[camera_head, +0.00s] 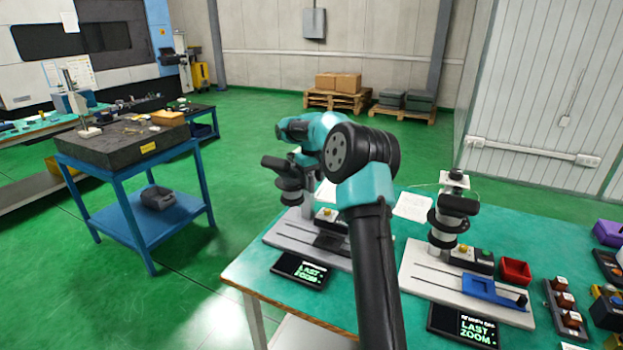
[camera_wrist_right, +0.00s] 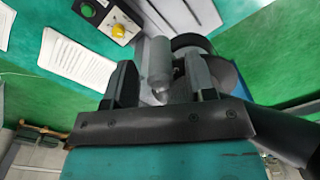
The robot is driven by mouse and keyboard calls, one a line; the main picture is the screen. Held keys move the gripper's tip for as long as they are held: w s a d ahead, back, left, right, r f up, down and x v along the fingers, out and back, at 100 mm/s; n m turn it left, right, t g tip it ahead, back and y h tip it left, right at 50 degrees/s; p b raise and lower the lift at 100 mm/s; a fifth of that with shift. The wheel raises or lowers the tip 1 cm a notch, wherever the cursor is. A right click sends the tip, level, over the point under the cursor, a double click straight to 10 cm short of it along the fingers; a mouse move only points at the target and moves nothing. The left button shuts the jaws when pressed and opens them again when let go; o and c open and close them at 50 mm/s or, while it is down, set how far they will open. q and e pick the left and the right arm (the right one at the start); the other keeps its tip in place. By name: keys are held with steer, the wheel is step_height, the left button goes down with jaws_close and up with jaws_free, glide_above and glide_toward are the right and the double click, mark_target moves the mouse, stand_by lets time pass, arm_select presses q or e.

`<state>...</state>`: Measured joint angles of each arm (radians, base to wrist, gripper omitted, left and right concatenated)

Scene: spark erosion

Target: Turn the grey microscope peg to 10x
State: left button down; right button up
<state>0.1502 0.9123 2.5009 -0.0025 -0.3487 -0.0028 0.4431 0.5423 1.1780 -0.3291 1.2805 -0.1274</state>
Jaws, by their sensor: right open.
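The left microscope (camera_head: 290,190) stands on a pale slotted base, with a dark ring around its tube and my right arm in front of part of it. My right gripper (camera_wrist_right: 160,88) is open in the right wrist view. A light grey cylinder that looks like the peg (camera_wrist_right: 158,58) sits between its two dark fingers, with gaps visible on both sides. Dark round microscope parts (camera_wrist_right: 222,72) show behind the fingers. In the head view the fingertips are hidden behind my wrist. My left gripper is not in view.
A second microscope (camera_head: 447,215) stands to the right, with a red bin (camera_head: 515,271) and a blue tray (camera_head: 492,291) beside it. Small displays reading "LAST ZOOM" (camera_head: 300,270) stand at the front. A yellow knob (camera_wrist_right: 118,31) and paper sheet (camera_wrist_right: 76,64) lie near my right gripper.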

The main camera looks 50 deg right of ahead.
steer(key=shift+c, duration=0.2)
jaws_close()
stand_by(0.3)
